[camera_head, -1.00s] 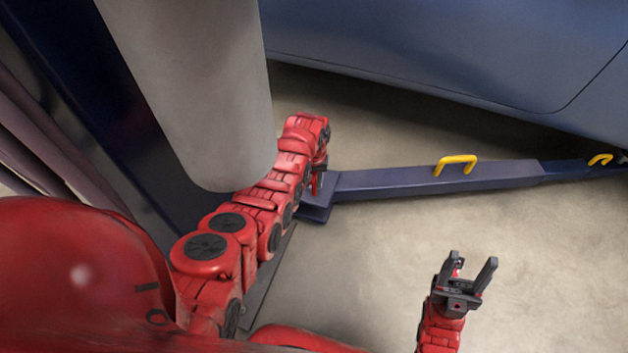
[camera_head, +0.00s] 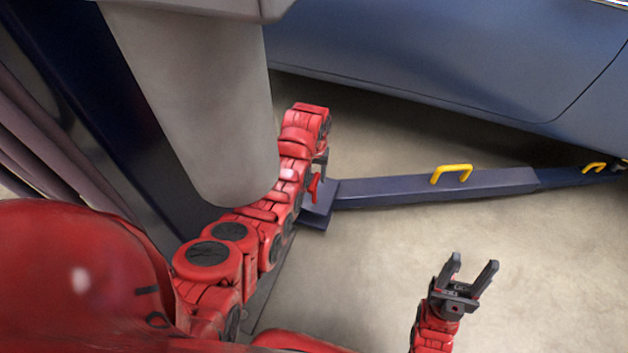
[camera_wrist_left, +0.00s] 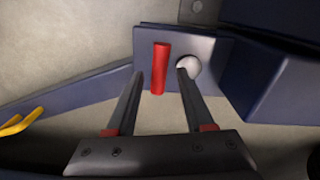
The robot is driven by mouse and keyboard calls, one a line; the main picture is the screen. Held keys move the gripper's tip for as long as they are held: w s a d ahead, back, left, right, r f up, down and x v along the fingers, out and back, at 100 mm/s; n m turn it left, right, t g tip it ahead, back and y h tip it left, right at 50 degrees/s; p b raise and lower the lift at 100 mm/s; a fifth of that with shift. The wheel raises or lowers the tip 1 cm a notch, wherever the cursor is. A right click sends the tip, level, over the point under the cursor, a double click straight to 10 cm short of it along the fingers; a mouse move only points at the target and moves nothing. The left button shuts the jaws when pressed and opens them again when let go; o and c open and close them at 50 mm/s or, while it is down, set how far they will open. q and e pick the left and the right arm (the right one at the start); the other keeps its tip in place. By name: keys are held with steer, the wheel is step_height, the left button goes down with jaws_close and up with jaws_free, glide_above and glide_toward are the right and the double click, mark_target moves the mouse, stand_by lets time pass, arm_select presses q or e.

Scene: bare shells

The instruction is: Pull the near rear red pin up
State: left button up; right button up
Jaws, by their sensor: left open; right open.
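The red pin (camera_wrist_left: 160,68) stands on the blue bracket at the inner end of the lift arm. In the left wrist view it shows between the two fingers of my left gripper (camera_wrist_left: 156,78), which is open. In the head view the red pin (camera_head: 314,187) shows just right of my left arm, and my left gripper (camera_head: 321,160) is mostly hidden behind its own wrist, close above the pin. I cannot tell if the fingers touch the pin. My right gripper (camera_head: 474,274) is open and empty over the bare floor.
The blue lift arm (camera_head: 400,190) runs right from the bracket (camera_head: 318,215), with a yellow handle (camera_head: 452,173) on top. A grey-blue car (camera_head: 450,70) is overhead at the back. The floor at front right is clear.

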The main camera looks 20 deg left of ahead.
arm_select(q)
step_height(320, 180, up, 4)
steer(key=shift+r+p, duration=0.1)
steer(key=shift+p, duration=0.4)
